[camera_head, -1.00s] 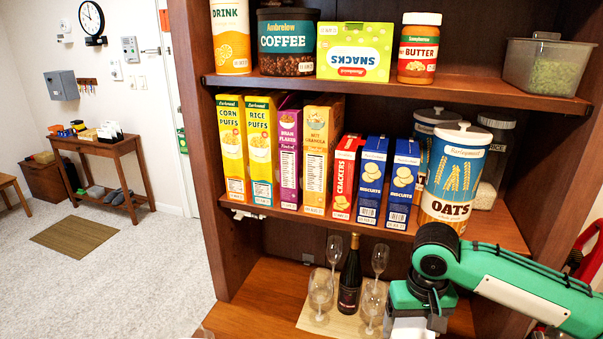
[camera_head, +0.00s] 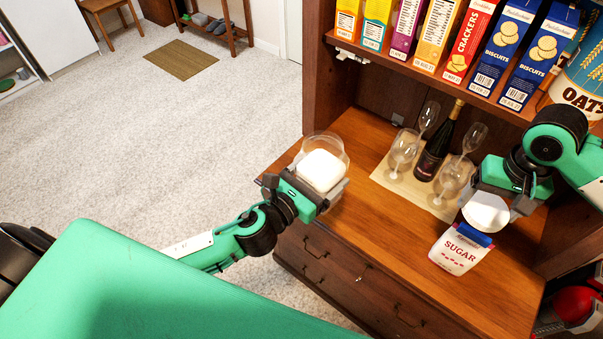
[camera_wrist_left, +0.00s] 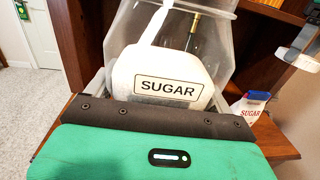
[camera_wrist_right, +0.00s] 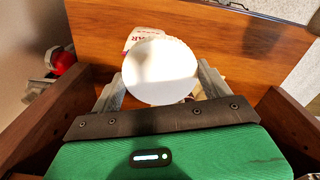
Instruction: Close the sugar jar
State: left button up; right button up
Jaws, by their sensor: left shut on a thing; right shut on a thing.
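The sugar jar (camera_head: 322,168) is clear, with white sugar inside and an open-looking wide top. It is at the left end of the wooden counter in the head view. My left gripper (camera_head: 312,188) is shut around it, and its SUGAR label (camera_wrist_left: 168,90) faces the left wrist camera. My right gripper (camera_head: 492,205) is shut on a round white lid (camera_head: 486,212), held apart from the jar, to its right. The lid fills the space between the fingers in the right wrist view (camera_wrist_right: 160,72). Whether the jar's base touches the counter is hidden.
A paper sugar bag (camera_head: 460,250) with a blue top stands near the counter's front, just below the lid. A wine bottle (camera_head: 435,150) and several glasses stand on a mat (camera_head: 382,180) behind, between the grippers. Cereal and biscuit boxes (camera_head: 500,45) line the shelf above.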

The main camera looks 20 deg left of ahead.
aim_at(346, 175)
pick_arm(q)
jog(key=shift+w+d+r+m+g+h, duration=0.1)
jog(key=shift+w+d+m+g+h, duration=0.45)
jog(key=shift+d+h, duration=0.45)
jog(key=shift+w+d+r+m+g+h, duration=0.15)
jog(key=shift+w+d+m+g+h, duration=0.4)
jog(key=shift+d, duration=0.8)
jog(key=shift+w+d+r+m+g+h, duration=0.1)
jog(key=shift+w+d+m+g+h, duration=0.3)
jog(key=shift+d+m+h, duration=0.6)
jog(key=shift+w+d+f+n, duration=0.1)
jog(key=shift+d+n, duration=0.05)
jog(key=shift+n, duration=0.15)
pick_arm(e)
jog(key=a+r, duration=0.4)
jog(key=a, duration=0.5)
jog(key=w+a+r+n, duration=0.1)
jog(key=a+r, duration=0.4)
jog(key=a, duration=0.4)
jog(key=w+a+r+n, duration=0.1)
jog(key=a+r, duration=0.3)
jog(key=a, duration=0.4)
jog(key=shift+w+a+r, duration=0.2)
jog(key=shift+a+r, duration=0.05)
jog(key=shift+a, duration=0.15)
jog(key=shift+f, duration=0.15)
jog(key=shift+f, duration=1.85)
jog(key=shift+f, duration=0.9)
